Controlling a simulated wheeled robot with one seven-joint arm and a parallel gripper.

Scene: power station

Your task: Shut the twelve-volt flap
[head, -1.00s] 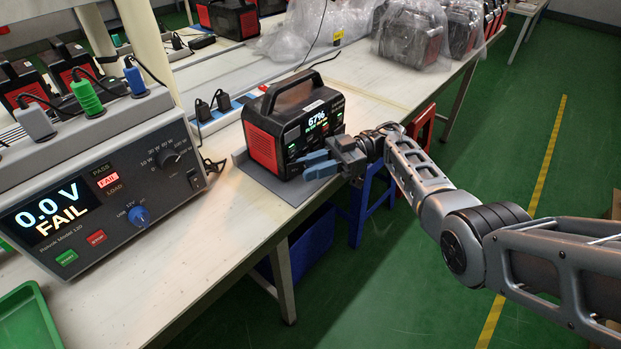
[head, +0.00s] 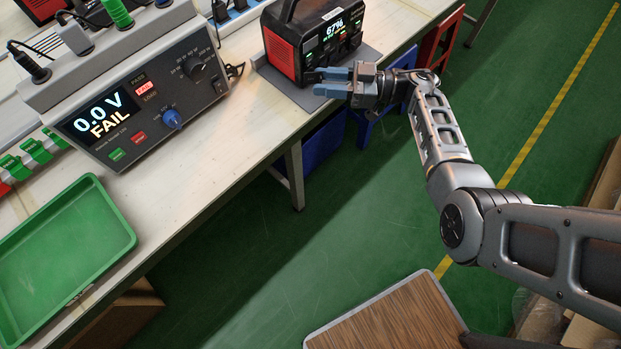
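The power station (head: 285,57), black with red-orange ends, stands on a grey mat at the bench edge. Its screen reads 67%. My gripper (head: 318,82) is in front of the lower part of its front panel, with its blue-grey fingers pointing left. The two fingers show a gap between them, with nothing seen in it. The twelve-volt flap is too small or hidden behind the fingers to make out. I cannot tell whether the fingers touch the panel.
A tester (head: 140,85) reading 0.0 V FAIL stands left on the bench (head: 225,135). A green tray (head: 65,250) lies at the front left. A wood-topped surface (head: 390,318) is low at the bottom. Green floor lies open right of the bench.

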